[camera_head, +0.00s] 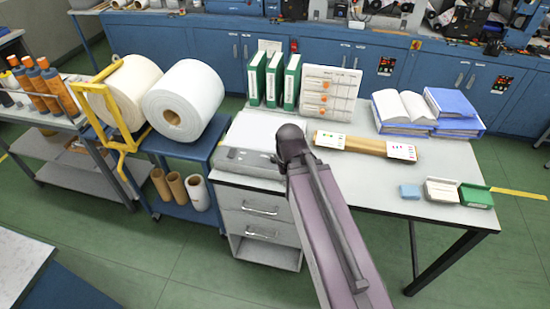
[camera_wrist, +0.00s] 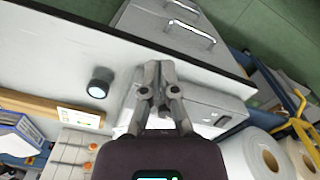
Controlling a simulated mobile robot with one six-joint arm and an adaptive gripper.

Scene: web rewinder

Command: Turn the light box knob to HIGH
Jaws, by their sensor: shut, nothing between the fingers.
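The light box (camera_head: 258,128) is a low pale box with a grey front face, on the left end of the desk above the drawers. In the head view my arm covers its right end and hides my gripper. In the wrist view the light box (camera_wrist: 205,97) lies under and to the right of my gripper (camera_wrist: 157,70). The fingers are together with nothing between them, over the box's end nearest the desk's middle. I cannot make out the knob or its setting in either view; the fingers may cover it. I cannot tell whether they touch the box.
A dark cylinder with a pale top (camera_wrist: 99,83) stands beside the box in the wrist view. Large white rolls (camera_head: 184,100) stand left. The desk's front middle is clear.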

